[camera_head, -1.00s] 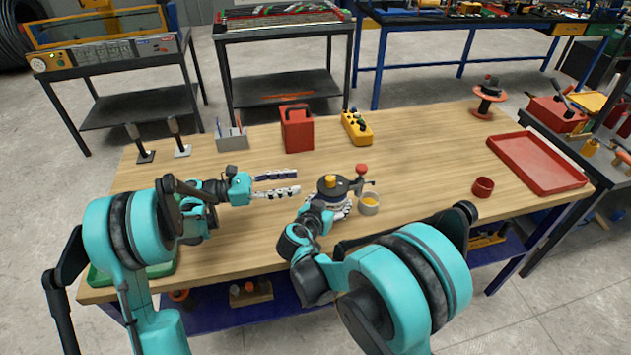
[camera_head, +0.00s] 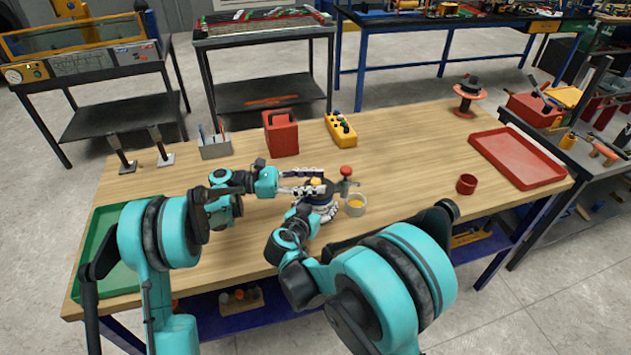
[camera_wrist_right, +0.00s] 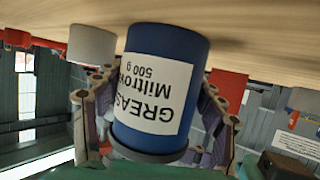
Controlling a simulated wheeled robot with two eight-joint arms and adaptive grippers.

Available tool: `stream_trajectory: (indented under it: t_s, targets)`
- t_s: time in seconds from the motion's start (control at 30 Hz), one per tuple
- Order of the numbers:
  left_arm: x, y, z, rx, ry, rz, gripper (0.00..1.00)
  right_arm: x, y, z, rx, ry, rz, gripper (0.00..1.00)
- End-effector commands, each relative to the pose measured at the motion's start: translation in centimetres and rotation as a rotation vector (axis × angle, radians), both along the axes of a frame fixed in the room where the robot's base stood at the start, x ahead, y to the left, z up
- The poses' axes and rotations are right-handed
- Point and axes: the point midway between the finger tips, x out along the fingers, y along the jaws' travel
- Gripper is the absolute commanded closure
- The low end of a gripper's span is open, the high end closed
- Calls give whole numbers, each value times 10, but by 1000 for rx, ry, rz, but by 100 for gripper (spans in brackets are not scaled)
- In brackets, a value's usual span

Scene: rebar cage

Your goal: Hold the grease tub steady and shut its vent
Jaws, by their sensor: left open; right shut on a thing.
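The grease tub is a blue cylinder with a white label (camera_wrist_right: 155,93), seen upside down in the right wrist view. My right gripper (camera_wrist_right: 155,120) is shut around its sides. In the head view the tub's dark top (camera_head: 325,197) shows near the table's front, mostly hidden by my grippers. A yellow cap (camera_head: 317,184), probably the vent, sits on top. My left gripper (camera_head: 318,182) is open, coming from the left with its fingers at the cap, one on the far side and one on the near side. Contact with the cap cannot be told.
A pale pot with yellow contents (camera_head: 356,204) stands close right of the tub. A red-knobbed grey fitting (camera_head: 346,171) is just behind. Table between is clear.

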Motion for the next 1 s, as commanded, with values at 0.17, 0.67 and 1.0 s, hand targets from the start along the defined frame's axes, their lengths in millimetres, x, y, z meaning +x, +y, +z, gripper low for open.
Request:
stream_trajectory:
  t_s: [0.17, 0.67, 1.0]
  targets:
    - [0, -5, 0, 0, 0, 0, 55, 0, 0, 0, 1, 1, 0, 88]
    - [0, -5, 0, 0, 0, 3, 100, 0, 0, 0, 1, 1, 0, 88]
    - [-2, -6, 0, 0, 0, 286, 100, 0, 0, 0, 1, 1, 0, 88]
